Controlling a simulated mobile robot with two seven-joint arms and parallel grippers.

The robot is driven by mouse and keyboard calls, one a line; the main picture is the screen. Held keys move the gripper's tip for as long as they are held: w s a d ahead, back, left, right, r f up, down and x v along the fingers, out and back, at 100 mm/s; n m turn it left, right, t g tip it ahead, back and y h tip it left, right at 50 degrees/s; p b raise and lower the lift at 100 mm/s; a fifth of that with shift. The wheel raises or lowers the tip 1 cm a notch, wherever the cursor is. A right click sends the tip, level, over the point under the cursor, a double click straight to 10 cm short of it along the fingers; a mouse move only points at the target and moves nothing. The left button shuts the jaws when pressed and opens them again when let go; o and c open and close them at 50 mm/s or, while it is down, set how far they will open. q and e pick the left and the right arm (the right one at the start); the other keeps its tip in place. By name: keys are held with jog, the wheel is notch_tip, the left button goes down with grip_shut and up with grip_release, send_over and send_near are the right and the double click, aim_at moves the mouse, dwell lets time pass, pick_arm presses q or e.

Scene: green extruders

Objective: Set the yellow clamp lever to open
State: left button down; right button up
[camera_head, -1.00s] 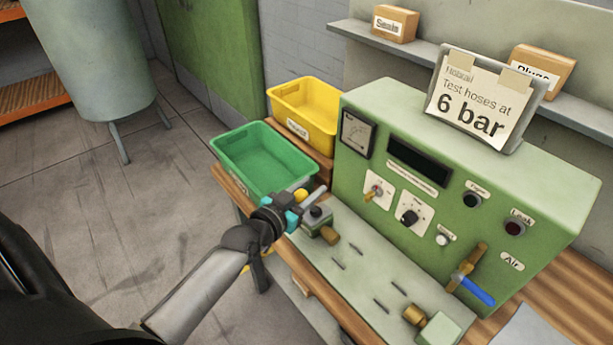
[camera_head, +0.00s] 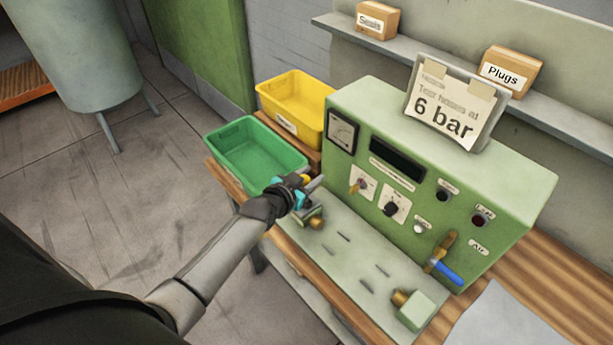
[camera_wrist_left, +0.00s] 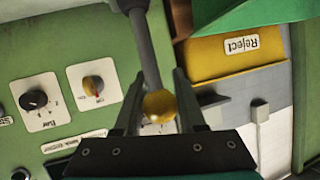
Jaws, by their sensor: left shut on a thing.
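The clamp lever is a grey rod (camera_wrist_left: 147,55) with a yellow ball knob (camera_wrist_left: 159,106) at its end. The knob also shows in the head view (camera_head: 305,178), at the bench's left end near the green panel. My left gripper (camera_head: 308,188) is shut on the lever at the knob; in the left wrist view its two fingers (camera_wrist_left: 158,76) stand either side of the knob and rod. The clamp body under the lever is mostly hidden behind the gripper. A brass fitting (camera_head: 316,222) shows just below it. My right gripper is not in view.
The green test panel (camera_head: 455,190) with knobs and a blue-handled valve (camera_head: 446,271) stands close right of the gripper. A green bin (camera_head: 255,155) and a yellow bin (camera_head: 295,104) are behind left. Small pins lie on the bench plate (camera_head: 352,262), otherwise largely clear there.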

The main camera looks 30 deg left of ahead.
pick_arm(q)
jog(key=shift+d+f, duration=0.25)
jog(key=shift+f, duration=0.3)
jog(key=c, duration=0.8)
grip_release()
jog(key=shift+o, duration=1.4)
jog(key=shift+w+r, duration=0.15)
jog(key=shift+a, duration=0.1)
jog(key=shift+r, duration=0.1)
jog(key=shift+s+r, duration=0.1)
jog(key=shift+s, duration=0.2)
jog(key=p+v, duration=0.2)
jog(key=v, duration=1.2)
jog(key=shift+s, duration=0.25)
jog(key=shift+r, duration=0.15)
